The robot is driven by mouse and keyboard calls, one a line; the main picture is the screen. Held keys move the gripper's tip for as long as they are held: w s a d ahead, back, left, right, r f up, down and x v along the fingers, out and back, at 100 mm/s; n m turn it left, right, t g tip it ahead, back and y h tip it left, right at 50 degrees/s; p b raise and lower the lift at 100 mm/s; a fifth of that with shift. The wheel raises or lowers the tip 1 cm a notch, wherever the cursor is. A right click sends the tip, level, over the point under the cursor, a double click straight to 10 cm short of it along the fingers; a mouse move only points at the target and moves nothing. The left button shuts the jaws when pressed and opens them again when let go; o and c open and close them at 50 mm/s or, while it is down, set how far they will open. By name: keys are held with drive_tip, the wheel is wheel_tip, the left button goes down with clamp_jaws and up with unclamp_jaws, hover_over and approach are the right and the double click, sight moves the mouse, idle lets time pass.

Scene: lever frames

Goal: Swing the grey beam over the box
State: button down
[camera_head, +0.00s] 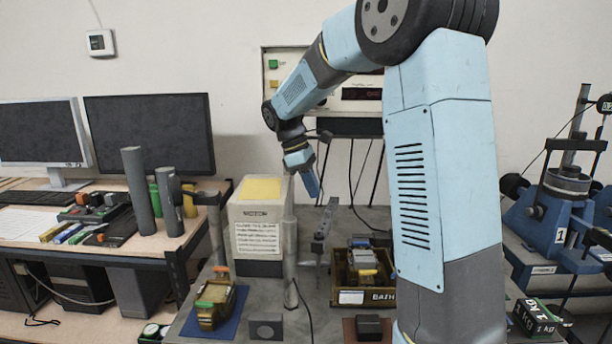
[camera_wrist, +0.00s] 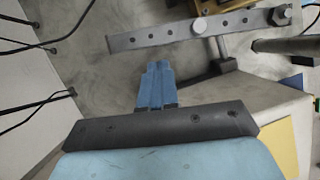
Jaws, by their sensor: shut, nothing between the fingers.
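The grey beam (camera_wrist: 160,37) is a flat bar with a row of holes and a round bolt head on it. It runs across the top of the wrist view. In the head view the beam (camera_head: 320,245) points away from me, between the box and a brown tray. The box shows at lower right in the wrist view (camera_wrist: 245,130). My gripper (camera_wrist: 157,66) has its blue fingers together and empty, apart from the beam. It hangs beside the box's upper right in the head view (camera_head: 315,190).
A brown tray (camera_head: 350,298) holding parts stands right of the beam. A grey post (camera_head: 290,265) rises before the box. Cables hang behind, and a blue machine (camera_head: 560,215) stands at right.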

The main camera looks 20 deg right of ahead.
drive_tip(key=shift+x, duration=1.75)
